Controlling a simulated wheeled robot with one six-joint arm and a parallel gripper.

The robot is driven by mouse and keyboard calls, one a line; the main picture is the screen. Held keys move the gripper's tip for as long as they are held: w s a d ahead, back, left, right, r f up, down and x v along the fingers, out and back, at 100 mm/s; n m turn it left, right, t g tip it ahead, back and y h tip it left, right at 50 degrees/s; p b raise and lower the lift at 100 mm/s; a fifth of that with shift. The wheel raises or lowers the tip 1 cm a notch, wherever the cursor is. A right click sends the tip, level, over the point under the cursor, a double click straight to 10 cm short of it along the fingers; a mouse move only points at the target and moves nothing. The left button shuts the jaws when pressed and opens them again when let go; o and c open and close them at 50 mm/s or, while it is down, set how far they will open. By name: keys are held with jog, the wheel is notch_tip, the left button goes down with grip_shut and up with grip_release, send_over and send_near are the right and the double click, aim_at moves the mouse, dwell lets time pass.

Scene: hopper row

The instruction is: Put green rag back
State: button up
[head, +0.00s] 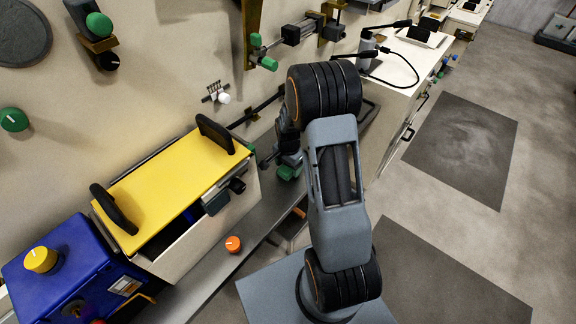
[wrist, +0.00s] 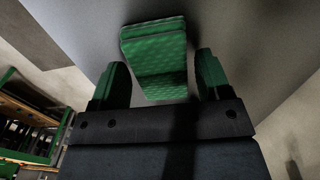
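The green rag (wrist: 155,52) shows in the wrist view as a folded, textured green pad against a grey surface. My gripper (wrist: 162,80) has green finger pads, spread apart on either side of the rag's near part. A narrow gap shows between each finger and the rag. I cannot tell how far beyond the fingertips the rag lies. In the head view my gripper (head: 284,166) is low beside the machine front, partly hidden by my arm. Green shows at its end, and I cannot separate rag from finger pads there.
A grey ledge (head: 205,287) runs below the machine, with an orange knob (head: 233,244) near it. A hopper with a yellow lid (head: 172,190) and black handles stands left of my gripper. A blue box (head: 65,270) is farther left. Open floor (head: 400,220) lies to the right.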

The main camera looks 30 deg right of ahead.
jog(key=shift+o, duration=0.9)
notch_tip(320, 180, up, 12)
jog(key=s+a+r+n+t, duration=0.2)
jog(key=s+a+r+n, duration=0.2)
jog(key=s, duration=0.4)
jog(key=s+a+r+n+t, duration=0.2)
jog(key=s+a+r+n, duration=0.3)
jog(key=s+n, duration=0.3)
jog(key=shift+a+r+n+b, duration=0.3)
jog(key=shift+r+n, duration=0.3)
jog(key=shift+r, duration=0.3)
